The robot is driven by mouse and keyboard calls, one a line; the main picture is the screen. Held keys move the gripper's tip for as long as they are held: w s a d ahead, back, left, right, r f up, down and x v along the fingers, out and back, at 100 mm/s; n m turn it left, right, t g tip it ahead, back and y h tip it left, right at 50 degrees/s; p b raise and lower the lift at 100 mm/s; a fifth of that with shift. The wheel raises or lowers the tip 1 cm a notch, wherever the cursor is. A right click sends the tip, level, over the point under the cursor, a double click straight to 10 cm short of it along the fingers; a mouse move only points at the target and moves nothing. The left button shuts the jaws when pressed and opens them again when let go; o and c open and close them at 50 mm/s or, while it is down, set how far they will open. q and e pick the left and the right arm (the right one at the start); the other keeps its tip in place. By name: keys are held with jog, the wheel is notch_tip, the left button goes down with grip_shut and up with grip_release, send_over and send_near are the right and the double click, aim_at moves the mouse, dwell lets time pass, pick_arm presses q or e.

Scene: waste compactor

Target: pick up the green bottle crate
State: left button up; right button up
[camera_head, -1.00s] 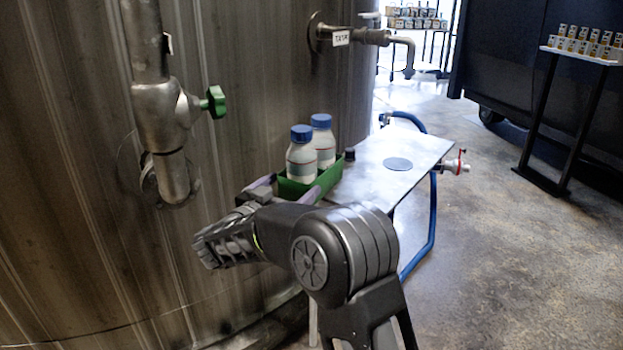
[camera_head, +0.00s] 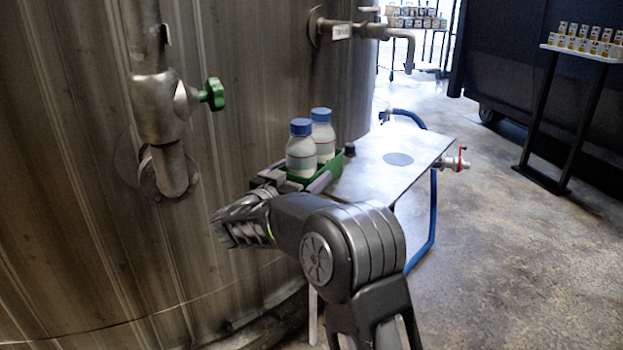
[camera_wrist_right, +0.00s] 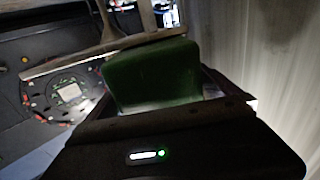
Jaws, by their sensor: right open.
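The green bottle crate (camera_head: 331,169) stands at the near left end of the metal side table, beside the tank. It holds two white bottles with blue caps, a near one (camera_head: 301,157) and a far one (camera_head: 323,137). My right gripper (camera_head: 296,184) is open at the crate's near end, with a finger along each side; the arm partly hides the crate. In the right wrist view the crate's green end wall (camera_wrist_right: 153,74) shows between the open fingers. Whether the fingers touch the crate cannot be told. My left gripper is not in view.
The large tank (camera_head: 250,90) stands close on the left, with a green-handled valve (camera_head: 213,94). A blue hose (camera_head: 433,215) hangs by the table. Open floor lies to the right.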

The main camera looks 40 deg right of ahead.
jog(key=x, duration=0.2)
jog(key=shift+d+f+b, duration=0.15)
jog(key=shift+d+b, duration=0.15)
jog(key=shift+b, duration=0.05)
jog(key=shift+w+d, duration=0.2)
jog(key=shift+d, duration=0.05)
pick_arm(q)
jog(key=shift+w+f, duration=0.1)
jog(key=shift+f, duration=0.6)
pick_arm(e)
jog(key=c, duration=1.3)
jog(key=shift+r, duration=0.3)
jog(key=shift+c, duration=0.4)
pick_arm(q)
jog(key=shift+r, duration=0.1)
pick_arm(e)
jog(key=shift+r, duration=0.1)
